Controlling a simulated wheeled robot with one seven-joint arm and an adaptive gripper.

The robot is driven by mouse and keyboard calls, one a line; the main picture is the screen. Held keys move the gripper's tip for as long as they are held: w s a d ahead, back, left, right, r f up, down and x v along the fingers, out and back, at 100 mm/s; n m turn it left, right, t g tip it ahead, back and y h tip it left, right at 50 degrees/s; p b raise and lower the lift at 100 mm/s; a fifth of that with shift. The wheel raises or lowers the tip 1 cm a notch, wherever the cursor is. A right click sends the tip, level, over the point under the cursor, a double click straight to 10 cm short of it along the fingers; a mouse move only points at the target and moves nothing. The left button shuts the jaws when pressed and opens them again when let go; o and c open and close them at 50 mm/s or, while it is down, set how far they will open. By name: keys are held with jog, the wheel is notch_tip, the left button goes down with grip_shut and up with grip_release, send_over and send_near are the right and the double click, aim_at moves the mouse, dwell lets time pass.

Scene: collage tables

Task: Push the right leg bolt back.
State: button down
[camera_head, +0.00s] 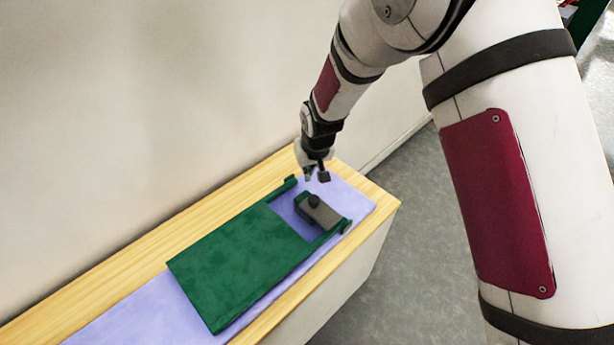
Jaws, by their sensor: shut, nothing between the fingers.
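A green board (240,262) lies flat on a lavender mat. Two green legs extend from its far end, one on the left (284,188) and one on the right (330,237). A small knob shows at the end of the right leg (346,226); I cannot tell whether it is the bolt. My gripper (317,177) is shut and empty, just beyond the grey block near the far end of the mat. It appears apart from the board and the block.
The lavender mat (135,318) lies on a long wooden table (190,225) along a beige wall (120,110). The table's right edge drops to a grey floor (400,240). My arm fills the right side of the view. The mat is bare at the near left.

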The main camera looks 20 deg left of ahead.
jog(key=v, duration=0.8)
jog(key=shift+s+r, duration=0.2)
jog(key=shift+r, duration=0.15)
jog(key=shift+d, duration=0.1)
jog(key=s+d+r+m, duration=0.1)
jog(key=s+d+r, duration=0.2)
jog(key=d+r, duration=0.35)
jog(key=s+d+r+m+p, duration=0.1)
jog(key=s+d+r, duration=0.1)
jog(key=d+r, duration=0.45)
jog(key=s+d+r+m, duration=0.1)
jog(key=s+d+r, duration=0.2)
jog(key=d+r, duration=0.35)
jog(key=s+d+r+m+h, duration=0.1)
jog(key=s+d+r, duration=0.1)
jog(key=s+d, duration=0.4)
jog(key=s+d+r+m+t+h, duration=0.1)
jog(key=s+d, duration=0.6)
jog(key=s, duration=0.8)
jog(key=shift+d+r+m+p, duration=0.15)
jog(key=shift+r+m+p, duration=0.3)
jog(key=shift+m, duration=0.25)
